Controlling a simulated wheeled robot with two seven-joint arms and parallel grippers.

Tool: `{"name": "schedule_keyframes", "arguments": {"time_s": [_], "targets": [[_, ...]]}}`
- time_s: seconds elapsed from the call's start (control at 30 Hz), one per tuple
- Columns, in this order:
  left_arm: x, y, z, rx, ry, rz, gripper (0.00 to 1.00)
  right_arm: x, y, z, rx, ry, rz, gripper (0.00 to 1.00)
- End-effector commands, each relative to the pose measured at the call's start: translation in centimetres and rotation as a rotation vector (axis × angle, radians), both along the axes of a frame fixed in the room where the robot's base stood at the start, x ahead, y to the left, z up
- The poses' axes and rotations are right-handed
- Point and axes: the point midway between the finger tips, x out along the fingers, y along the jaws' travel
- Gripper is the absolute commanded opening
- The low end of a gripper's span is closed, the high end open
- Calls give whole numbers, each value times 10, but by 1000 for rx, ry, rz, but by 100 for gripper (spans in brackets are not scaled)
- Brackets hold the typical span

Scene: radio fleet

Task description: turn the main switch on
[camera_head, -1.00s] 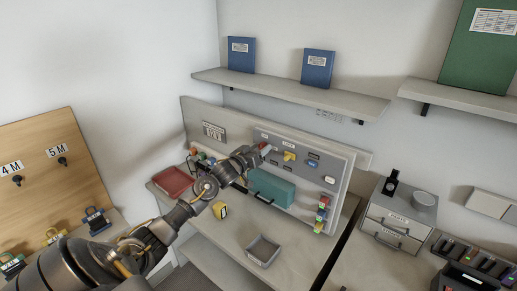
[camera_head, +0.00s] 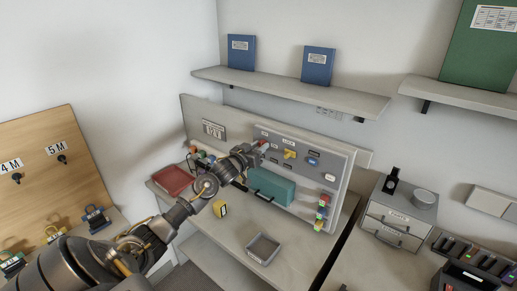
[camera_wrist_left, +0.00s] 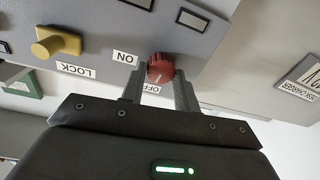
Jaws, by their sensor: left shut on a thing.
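The main switch is a red ribbed knob (camera_wrist_left: 160,68) on a grey panel (camera_wrist_left: 95,20), with ON and OFF labels beside it in the left wrist view. A pale mark on its face lies near the OFF label; its exact angle is hard to tell. My left gripper (camera_wrist_left: 159,88) has one finger on each side of the knob and is shut on it. In the head view the left gripper (camera_head: 257,148) reaches the upper left of the panel, and the red knob (camera_head: 263,143) shows small at its tip. My right gripper is out of view.
A yellow knob (camera_wrist_left: 57,42) by the LOCK label sits beside the switch. Below the panel stand a teal case (camera_head: 272,187), a yellow item (camera_head: 220,208) and a grey tray (camera_head: 263,249). A red tray (camera_head: 173,180) lies left of my arm. A shelf (camera_head: 290,96) overhangs the panel.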

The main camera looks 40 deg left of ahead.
Motion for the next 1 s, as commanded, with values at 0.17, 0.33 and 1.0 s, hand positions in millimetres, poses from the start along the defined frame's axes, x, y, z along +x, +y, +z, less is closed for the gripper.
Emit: {"name": "schedule_keyframes", "arguments": {"time_s": [0.17,0.33,1.0], "targets": [[0,0,-2,150,2,1,8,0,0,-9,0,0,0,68],[0,0,-2,314,6,1,8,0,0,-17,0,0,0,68],[0,-2,-4,951,18,3,8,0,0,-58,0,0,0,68]]}}
